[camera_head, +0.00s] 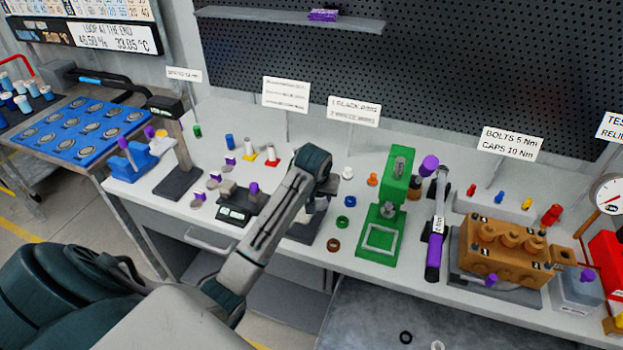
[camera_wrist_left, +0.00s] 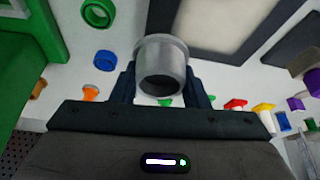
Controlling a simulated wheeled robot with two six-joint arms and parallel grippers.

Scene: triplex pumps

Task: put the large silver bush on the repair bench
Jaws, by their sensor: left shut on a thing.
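The large silver bush (camera_wrist_left: 162,66) is a hollow, flanged metal cylinder. It sits between the two dark fingers of my left gripper (camera_wrist_left: 162,90) in the left wrist view, with its open end facing the camera. The fingers are shut on its sides. In the head view my left gripper (camera_head: 318,198) points down over the white bench (camera_head: 215,120), left of the green press. I cannot make out the bush clearly there. My right gripper is not in view.
The green press (camera_head: 383,235) stands close to the right of my gripper. Coloured rings and small parts lie around it. A blue tray (camera_head: 85,130) is at the far left.

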